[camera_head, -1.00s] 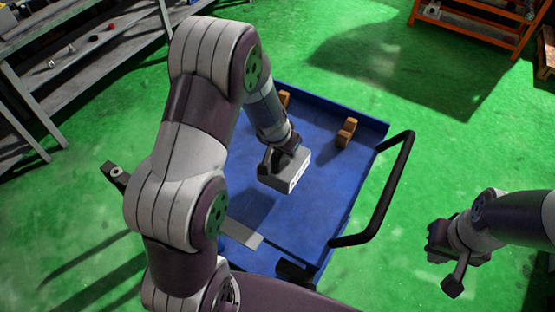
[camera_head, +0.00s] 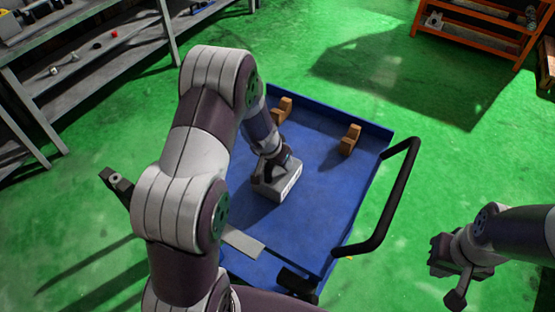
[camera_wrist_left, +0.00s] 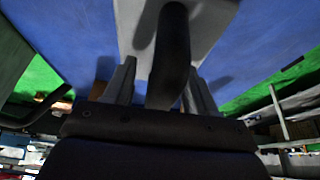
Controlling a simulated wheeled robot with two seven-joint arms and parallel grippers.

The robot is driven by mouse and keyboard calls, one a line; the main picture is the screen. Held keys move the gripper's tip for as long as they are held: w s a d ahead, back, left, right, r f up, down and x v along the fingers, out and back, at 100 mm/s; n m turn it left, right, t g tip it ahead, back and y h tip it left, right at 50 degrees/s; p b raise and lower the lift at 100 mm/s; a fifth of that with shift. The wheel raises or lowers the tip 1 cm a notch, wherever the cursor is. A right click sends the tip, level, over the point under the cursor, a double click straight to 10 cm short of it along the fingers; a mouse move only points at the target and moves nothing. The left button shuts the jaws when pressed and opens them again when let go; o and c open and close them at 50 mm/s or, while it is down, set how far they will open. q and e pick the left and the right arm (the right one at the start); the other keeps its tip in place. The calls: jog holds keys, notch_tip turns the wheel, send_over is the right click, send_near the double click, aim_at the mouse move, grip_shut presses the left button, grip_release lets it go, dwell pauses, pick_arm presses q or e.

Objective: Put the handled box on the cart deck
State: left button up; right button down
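The handled box (camera_head: 280,183) is a grey block with a dark handle, over the blue cart deck (camera_head: 315,215). My left gripper (camera_head: 269,165) points down at its handle and moves with it; the fingers look closed on the handle. In the left wrist view the dark handle (camera_wrist_left: 170,60) runs between the two grey fingers, with the pale box top (camera_wrist_left: 128,22) behind. The box is low over the deck, its shadow close beside it; I cannot tell whether it touches. My right gripper (camera_head: 450,277) is empty over the green floor, right of the cart, its fingers apart.
Two brown blocks (camera_head: 350,141) (camera_head: 281,110) stand on the deck's far part. A flat grey plate (camera_head: 242,242) lies at its near left edge. The black cart handle (camera_head: 402,195) rises on the right. Grey shelving (camera_head: 100,60) stands at left, an orange rack (camera_head: 470,38) at far right.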

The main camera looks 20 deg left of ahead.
pick_arm(q)
jog(key=shift+r, duration=0.1)
jog(key=shift+r+p, duration=0.3)
jog(key=shift+r, duration=0.05)
jog(key=p+v, duration=0.3)
jog(key=v, duration=0.8)
jog(key=shift+s, duration=0.15)
jog(key=s+d+r+g, duration=0.1)
jog(key=s+d+r, duration=0.1)
jog(key=s, duration=0.5)
jog(key=s+d+r+n+g, duration=0.1)
jog(key=s+d, duration=0.3)
jog(key=s, duration=0.4)
jog(key=shift+s+r+g+y, duration=0.35)
jog(key=shift+r+g, duration=0.15)
jog(key=shift+r, duration=0.15)
